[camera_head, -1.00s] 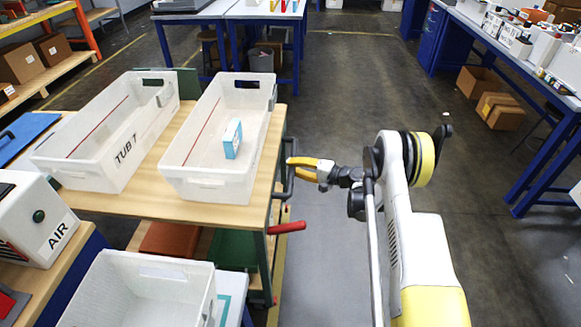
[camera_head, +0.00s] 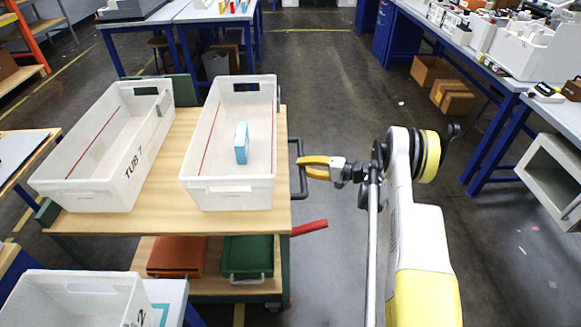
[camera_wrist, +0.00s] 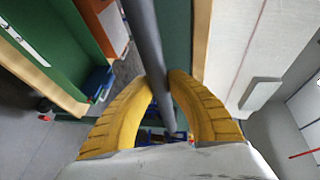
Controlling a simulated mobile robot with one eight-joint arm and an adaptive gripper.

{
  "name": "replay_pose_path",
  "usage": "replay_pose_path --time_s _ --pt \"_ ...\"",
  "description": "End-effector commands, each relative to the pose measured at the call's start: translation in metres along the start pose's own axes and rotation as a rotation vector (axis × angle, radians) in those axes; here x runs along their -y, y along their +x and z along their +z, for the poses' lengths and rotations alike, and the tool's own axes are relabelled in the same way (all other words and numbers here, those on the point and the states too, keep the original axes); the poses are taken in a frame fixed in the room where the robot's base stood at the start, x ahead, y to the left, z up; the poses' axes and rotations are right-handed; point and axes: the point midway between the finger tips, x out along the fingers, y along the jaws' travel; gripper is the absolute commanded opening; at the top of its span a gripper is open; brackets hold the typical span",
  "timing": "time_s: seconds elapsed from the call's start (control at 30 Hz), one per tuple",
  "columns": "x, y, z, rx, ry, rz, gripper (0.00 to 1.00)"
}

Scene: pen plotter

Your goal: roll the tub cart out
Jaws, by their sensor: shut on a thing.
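The tub cart (camera_head: 160,219) has a wooden top and a green frame, and stands left of my arm in the head view. On it are a white tub marked TUB 7 (camera_head: 60,187) and a second white tub (camera_head: 228,198) holding a small blue and white box (camera_head: 241,143). A dark handle bar (camera_head: 303,186) sticks out from the cart's right side. My gripper (camera_head: 309,167), with yellow fingers, is shut on this bar. In the wrist view the grey bar (camera_wrist: 152,60) runs between the yellow fingertips (camera_wrist: 163,82).
A red lever (camera_head: 310,227) juts from the cart's lower right. The lower shelf holds an orange bin (camera_head: 176,255) and a green bin (camera_head: 247,256). Another white tub (camera_head: 75,305) stands close at lower left. Open floor (camera_head: 335,90) lies beyond my gripper; a workbench (camera_head: 490,65) lines the right.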

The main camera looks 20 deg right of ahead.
Motion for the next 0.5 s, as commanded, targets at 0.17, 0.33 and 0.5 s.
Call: replay_pose_path --time_s 0.17,0.33,0.5 --pt "-0.0022 -0.0109 -0.0056 -0.003 0.000 0.000 0.00" --pt "-0.0026 -0.0132 -0.0065 -0.002 0.000 -0.001 0.00" --pt "-0.0025 -0.0132 -0.0065 -0.002 0.000 -0.001 0.00"
